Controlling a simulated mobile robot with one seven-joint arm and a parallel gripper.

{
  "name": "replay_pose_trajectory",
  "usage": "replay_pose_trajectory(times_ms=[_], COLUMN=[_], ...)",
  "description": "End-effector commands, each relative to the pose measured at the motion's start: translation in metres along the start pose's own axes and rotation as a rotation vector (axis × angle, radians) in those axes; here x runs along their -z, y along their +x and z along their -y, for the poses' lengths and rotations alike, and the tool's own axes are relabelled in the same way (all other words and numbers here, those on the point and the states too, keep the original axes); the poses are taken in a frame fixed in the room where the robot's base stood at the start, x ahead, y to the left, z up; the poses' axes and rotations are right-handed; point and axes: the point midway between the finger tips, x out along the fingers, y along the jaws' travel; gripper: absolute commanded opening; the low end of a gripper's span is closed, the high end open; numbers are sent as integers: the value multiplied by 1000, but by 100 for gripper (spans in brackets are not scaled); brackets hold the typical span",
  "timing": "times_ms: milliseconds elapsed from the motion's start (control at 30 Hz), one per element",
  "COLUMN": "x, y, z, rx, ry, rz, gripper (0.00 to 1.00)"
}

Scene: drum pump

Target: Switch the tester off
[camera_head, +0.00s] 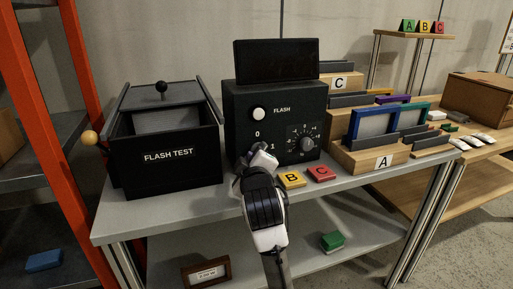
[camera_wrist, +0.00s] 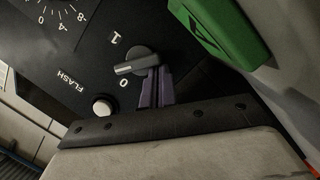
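The tester (camera_head: 240,100) is a black box with a white FLASH button (camera_head: 258,114), a numbered dial (camera_head: 306,143) and the marks 0 and 1. A small grey rotary switch (camera_wrist: 130,65) shows beside these marks in the wrist view; my gripper hides it in the head view. The switch's long end lies between 0 and 1, nearer 0. My gripper (camera_head: 258,155) is at the lower left of the tester's front. In the wrist view its purple fingers (camera_wrist: 155,88) are close together at the switch's right end; I cannot tell whether they touch it. The screen (camera_head: 275,60) on top is dark.
A black FLASH TEST box (camera_head: 168,160) stands left of the tester. Yellow B (camera_head: 291,180) and red C (camera_head: 321,173) blocks lie in front of it. A green block (camera_wrist: 222,28) is close to my gripper.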

Motion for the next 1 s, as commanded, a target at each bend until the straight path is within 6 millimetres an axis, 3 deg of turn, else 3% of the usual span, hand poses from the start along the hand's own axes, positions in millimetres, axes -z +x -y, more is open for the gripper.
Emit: replay_pose_trajectory(times_ms=[633,767,1000], x=[-1,-1,-1], y=[-4,-22,-77], z=[0,0,1], rx=[0,-1,-4], ry=[1,1,0], rz=[2,1,-1], gripper=[0,0,0])
